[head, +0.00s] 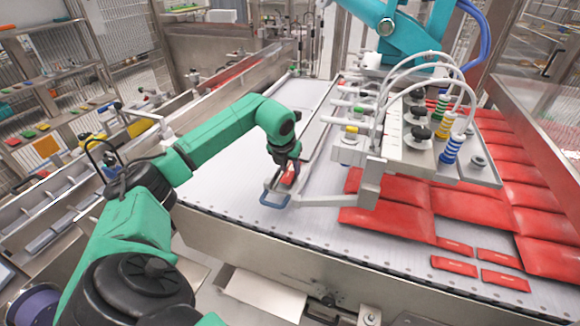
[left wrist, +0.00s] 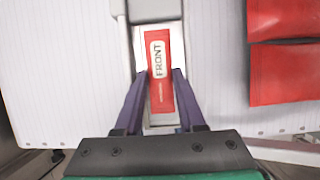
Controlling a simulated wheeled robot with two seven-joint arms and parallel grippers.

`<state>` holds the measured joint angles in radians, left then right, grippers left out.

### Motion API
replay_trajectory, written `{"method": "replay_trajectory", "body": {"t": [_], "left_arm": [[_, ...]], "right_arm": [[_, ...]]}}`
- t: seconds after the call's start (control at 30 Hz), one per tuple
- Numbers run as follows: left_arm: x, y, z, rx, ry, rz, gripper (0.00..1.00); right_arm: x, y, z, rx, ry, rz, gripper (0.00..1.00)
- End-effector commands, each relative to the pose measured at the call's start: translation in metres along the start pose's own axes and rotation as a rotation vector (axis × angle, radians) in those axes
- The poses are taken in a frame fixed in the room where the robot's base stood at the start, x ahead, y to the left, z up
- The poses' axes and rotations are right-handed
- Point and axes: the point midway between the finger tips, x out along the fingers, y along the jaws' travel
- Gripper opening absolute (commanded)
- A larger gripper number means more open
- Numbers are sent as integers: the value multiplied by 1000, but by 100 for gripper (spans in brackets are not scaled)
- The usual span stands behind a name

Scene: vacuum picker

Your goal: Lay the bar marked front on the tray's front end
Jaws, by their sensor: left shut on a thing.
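The bar marked front is a red strip with a pale FRONT label; in the left wrist view the bar (left wrist: 160,95) lies between my purple-grey fingers. It shows small and red in the head view (head: 289,176). My left gripper (head: 287,163), in the left wrist view (left wrist: 160,75), is shut on the bar, reaching down over the near end of the tray. The tray (head: 312,135) is long, narrow and pale, with a blue handle at its near end. Whether the bar touches the tray floor I cannot tell. My right gripper is not in view.
A vacuum picker head (head: 420,140) with suction cups and hoses hangs from a teal arm (head: 395,35) just right of the tray. Red packs (head: 475,208) cover the right side of the white conveyor (head: 235,165). The conveyor left of the tray is clear.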

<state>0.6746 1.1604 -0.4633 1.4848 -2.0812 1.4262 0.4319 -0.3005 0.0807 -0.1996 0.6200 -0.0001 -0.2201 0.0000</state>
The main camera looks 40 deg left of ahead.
Motion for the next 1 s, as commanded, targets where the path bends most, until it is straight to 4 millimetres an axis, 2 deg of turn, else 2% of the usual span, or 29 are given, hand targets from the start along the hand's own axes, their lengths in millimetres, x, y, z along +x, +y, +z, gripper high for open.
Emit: {"method": "replay_trajectory", "body": {"t": [0.2,0.23,0.3,0.87,1.0], "left_arm": [[4,0,-1,0,-1,0,0],[4,0,-2,0,0,0,46],[4,0,-2,0,0,1,69],[3,3,-1,-2,0,7,69],[-13,2,6,-2,-1,6,69]], "right_arm": [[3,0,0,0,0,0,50],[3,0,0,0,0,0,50],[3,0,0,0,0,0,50],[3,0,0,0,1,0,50],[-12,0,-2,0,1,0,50]]}}
